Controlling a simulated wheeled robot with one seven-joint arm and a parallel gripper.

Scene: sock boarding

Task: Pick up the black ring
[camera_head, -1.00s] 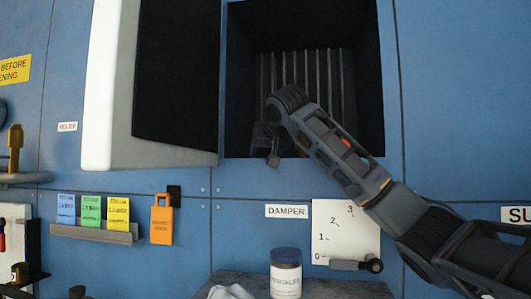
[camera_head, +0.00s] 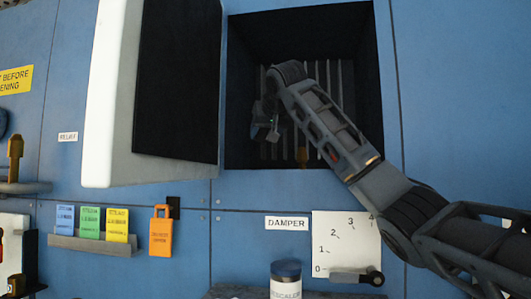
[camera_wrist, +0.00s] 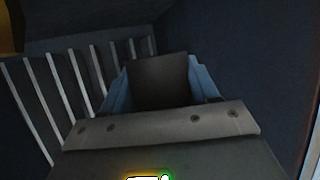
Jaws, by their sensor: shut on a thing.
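My gripper (camera_head: 265,127) is inside the open dark chamber, on its left side, in the head view. In the wrist view its two bluish fingers stand on either side of a dark, flat-faced piece (camera_wrist: 158,80), and it is shut on this piece. The piece is in the place of the black ring, but its ring shape does not show from this angle. The head view is too dark and small to make out the ring there.
The chamber (camera_head: 300,22) has upright bars (camera_head: 340,75) at its back. A thick white door (camera_head: 112,120) stands open at left. A brass-coloured piece (camera_head: 302,155) shows low in the chamber. Cards, an orange tag (camera_head: 161,232) and a jar (camera_head: 286,280) are below.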

